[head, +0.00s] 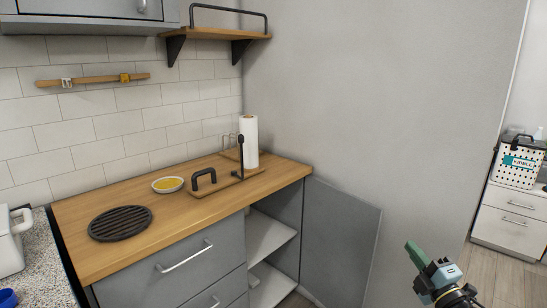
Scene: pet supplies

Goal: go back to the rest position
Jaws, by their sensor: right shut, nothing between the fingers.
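My right gripper (415,252) is at the lower right of the head view, in front of the grey wall and the open cabinet door. Its green fingers are shut with nothing between them. It is apart from the counter and touches nothing that I can see. My left gripper is not in view.
A wooden counter (95,262) holds a black round trivet (120,223), a small bowl (168,184) and a paper towel roll (250,142). A grey cabinet door (340,243) stands open beside white shelves.

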